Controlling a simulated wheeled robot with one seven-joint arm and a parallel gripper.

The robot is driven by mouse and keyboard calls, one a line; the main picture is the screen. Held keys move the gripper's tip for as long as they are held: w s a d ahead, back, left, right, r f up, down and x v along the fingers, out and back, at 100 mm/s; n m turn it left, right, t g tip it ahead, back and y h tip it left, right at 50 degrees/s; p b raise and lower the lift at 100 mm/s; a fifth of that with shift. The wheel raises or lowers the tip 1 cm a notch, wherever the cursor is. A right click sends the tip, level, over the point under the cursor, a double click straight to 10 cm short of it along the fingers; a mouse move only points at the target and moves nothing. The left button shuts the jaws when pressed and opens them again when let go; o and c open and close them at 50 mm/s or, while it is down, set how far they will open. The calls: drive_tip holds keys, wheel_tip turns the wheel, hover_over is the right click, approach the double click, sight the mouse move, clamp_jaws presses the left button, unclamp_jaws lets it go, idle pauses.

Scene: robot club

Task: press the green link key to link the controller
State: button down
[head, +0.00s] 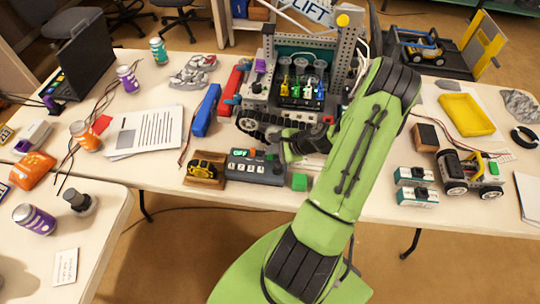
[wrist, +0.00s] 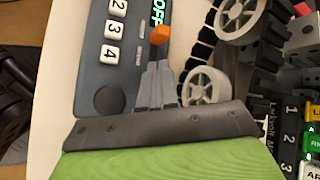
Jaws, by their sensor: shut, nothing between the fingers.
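The controller (head: 257,169) is a dark grey box on the table, with white numbered keys and a lit green OFF display (wrist: 157,12). An orange part (wrist: 160,35) stands beside the display, and a dark round button (wrist: 109,99) lies at one end. My gripper (wrist: 160,66) is shut and empty, its fingertips over the controller's edge near the orange part; contact cannot be told. In the head view my gripper (head: 286,150) is partly hidden by my arm. No key marked as the link key can be made out on the controller.
A tracked robot (head: 270,108) stands just behind the controller, with wheels close to my fingers. It carries coloured labelled pieces, including a green one (wrist: 314,143). A wooden tray (head: 205,170) stands left of the controller. The table's front edge is close.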

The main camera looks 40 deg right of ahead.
sight(272, 157)
drive_tip(key=shift+f+b, duration=0.3)
drive_tip(key=shift+f, duration=0.15)
drive_tip(key=shift+f+b, duration=0.3)
drive_tip(key=shift+f, duration=0.1)
idle(0.5)
drive_tip(key=shift+r+p, duration=0.7)
drive_tip(key=shift+r, duration=0.15)
wheel_tip(272, 157, up, 5)
drive_tip(key=p, duration=0.4)
drive_tip(key=shift+r, duration=0.1)
idle(0.7)
